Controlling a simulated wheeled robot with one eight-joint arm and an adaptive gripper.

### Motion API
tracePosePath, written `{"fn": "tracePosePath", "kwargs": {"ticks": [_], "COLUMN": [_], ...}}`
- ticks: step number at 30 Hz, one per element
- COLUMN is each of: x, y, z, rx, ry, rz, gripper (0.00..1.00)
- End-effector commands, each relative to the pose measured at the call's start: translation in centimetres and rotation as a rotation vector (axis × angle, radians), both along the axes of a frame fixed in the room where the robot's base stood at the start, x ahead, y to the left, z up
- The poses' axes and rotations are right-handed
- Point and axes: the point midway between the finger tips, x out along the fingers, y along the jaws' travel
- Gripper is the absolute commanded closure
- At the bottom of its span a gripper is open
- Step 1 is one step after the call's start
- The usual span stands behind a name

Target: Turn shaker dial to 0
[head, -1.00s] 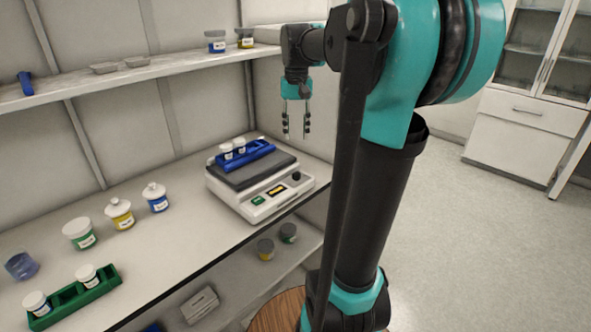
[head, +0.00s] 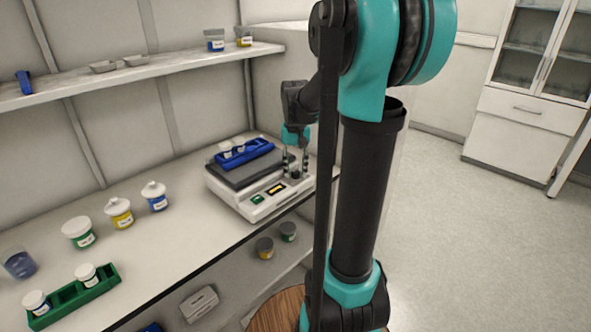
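The shaker (head: 245,194) is a white box with a dark grey top plate, standing on the bench near the right end. Its sloped front panel carries a green button (head: 257,199), a small yellow-lit display (head: 276,189) and, at the right, the black dial (head: 295,174). A blue rack (head: 240,157) with white-capped vials sits on the shaker's top. My gripper (head: 296,173) points down at the dial, its two fingers apart, one on either side of it. Contact with the dial is too small to tell, and the dial's setting cannot be read.
Several lidded jars stand on the bench, such as the blue-labelled one (head: 155,196). A green rack (head: 76,291) with two jars is at the front left. The upper shelf (head: 150,70) runs behind; a lower shelf (head: 222,285) holds small jars. My arm covers the bench's right end.

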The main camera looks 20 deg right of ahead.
Motion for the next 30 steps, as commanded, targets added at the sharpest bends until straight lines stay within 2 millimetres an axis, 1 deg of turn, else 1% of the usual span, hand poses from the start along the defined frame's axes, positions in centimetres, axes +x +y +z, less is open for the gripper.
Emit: {"fn": "tracePosePath", "kwargs": {"ticks": [5,8,12,14,23,30], "x": [0.0,0.0,0.0,-0.01,-0.01,0.0], "y": [0.0,0.0,0.0,0.0,0.0,0.0], "z": [0.0,0.0,0.01,0.01,0.02,0.02], "rx": [0.0,0.0,0.0,0.0,0.0,0.0], "ry": [0.0,0.0,0.0,0.0,0.0,0.0], "rz": [0.0,0.0,0.0,0.0,0.029,0.154], "gripper": [0.66,0.76,0.93,1.0,1.0,1.0]}}
